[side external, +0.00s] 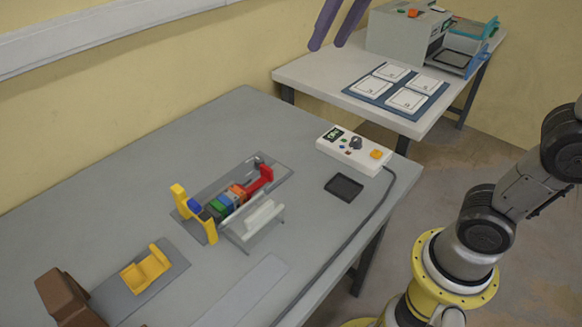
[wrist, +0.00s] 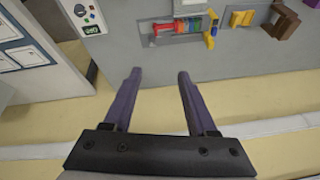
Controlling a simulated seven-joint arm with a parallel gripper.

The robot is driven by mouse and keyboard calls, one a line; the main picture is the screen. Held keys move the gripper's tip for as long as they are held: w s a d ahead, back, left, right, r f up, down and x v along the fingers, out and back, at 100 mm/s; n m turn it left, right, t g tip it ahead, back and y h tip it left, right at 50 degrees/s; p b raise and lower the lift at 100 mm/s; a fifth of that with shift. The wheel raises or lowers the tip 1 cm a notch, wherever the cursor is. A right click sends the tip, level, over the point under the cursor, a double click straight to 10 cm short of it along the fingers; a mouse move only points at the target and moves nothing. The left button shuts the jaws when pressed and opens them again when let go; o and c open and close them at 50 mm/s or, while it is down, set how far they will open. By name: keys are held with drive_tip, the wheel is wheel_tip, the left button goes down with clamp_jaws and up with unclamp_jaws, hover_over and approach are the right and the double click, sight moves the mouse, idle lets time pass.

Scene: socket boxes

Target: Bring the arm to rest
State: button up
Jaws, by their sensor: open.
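My gripper (wrist: 158,75) has two purple fingers set wide apart with nothing between them. In the side external view the fingers (side external: 338,22) hang at the top edge, high and in front of the yellow wall, beyond the far edge of the grey table (side external: 120,165). The rest of the gripper is out of that frame. In the wrist view the fingers point toward the table and its fixtures and touch nothing. Part of my arm shows at the right in the side external view.
The grey table holds a fixture with coloured blocks (side external: 229,199), a yellow cradle (side external: 146,269), a brown block (side external: 66,298), a control box (side external: 353,150) with a cable, and a black tray (side external: 343,187). A second table (side external: 300,73) carries white plates on a blue mat and a machine (side external: 402,33).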

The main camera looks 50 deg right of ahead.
drive_tip(key=s+d+f+n, duration=0.1)
drive_tip(key=s+f, duration=0.6)
drive_tip(key=f, duration=0.1)
drive_tip(key=s+d+f+n, duration=0.1)
drive_tip(key=s+d+f, duration=0.1)
drive_tip(key=s+f, duration=0.6)
drive_tip(key=shift+d+t+h, duration=0.3)
drive_tip(key=shift+t, duration=0.1)
idle(0.8)
